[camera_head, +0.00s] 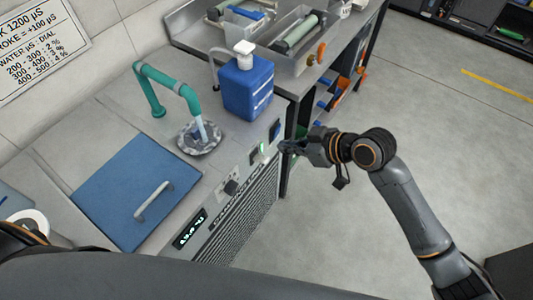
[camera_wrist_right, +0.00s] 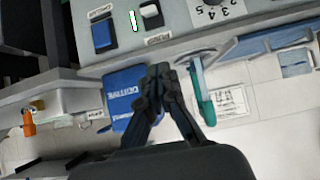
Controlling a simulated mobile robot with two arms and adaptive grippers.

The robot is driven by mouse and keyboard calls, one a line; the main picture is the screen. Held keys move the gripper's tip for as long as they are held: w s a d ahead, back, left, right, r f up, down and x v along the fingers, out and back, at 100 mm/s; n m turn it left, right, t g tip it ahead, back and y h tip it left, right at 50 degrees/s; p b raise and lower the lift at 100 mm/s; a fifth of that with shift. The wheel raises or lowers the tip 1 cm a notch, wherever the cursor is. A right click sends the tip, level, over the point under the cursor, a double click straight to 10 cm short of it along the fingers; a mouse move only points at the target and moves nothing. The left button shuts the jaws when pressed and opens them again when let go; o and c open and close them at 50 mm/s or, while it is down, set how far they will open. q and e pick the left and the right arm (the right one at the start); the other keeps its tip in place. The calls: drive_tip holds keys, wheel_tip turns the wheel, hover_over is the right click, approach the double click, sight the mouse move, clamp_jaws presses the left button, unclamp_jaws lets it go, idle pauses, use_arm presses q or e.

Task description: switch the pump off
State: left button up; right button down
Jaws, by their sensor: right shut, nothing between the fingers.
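The front panel of the counter unit carries a blue rocker switch (camera_head: 274,129), a lit green indicator (camera_head: 262,147) and a white switch. In the right wrist view the blue switch (camera_wrist_right: 103,34), green light (camera_wrist_right: 133,21) and white switch (camera_wrist_right: 150,12) sit side by side. My left gripper is out of view.
A teal spout (camera_head: 168,78) bends over a round basin (camera_head: 199,138), with a pale stream below it. A blue pump bottle (camera_head: 248,86) stands behind the switches. A dial (camera_head: 231,187) and lit display (camera_head: 190,229) are further along the panel. The floor at right is clear.

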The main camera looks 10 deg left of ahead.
drive_tip(key=p, duration=0.1)
hover_over(267, 161)
drive_tip(key=a, duration=0.1)
drive_tip(key=f, duration=0.5)
drive_tip(key=shift+w+f, duration=0.2)
drive_tip(key=shift+f, duration=0.05)
drive_tip(key=f, duration=0.3)
drive_tip(key=shift+s+d+f+p, duration=0.15)
drive_tip(key=shift+s+d+p, duration=0.05)
drive_tip(key=shift+d+p, duration=0.2)
drive_tip(key=shift+d+f, duration=0.1)
drive_tip(key=shift+f, duration=0.45)
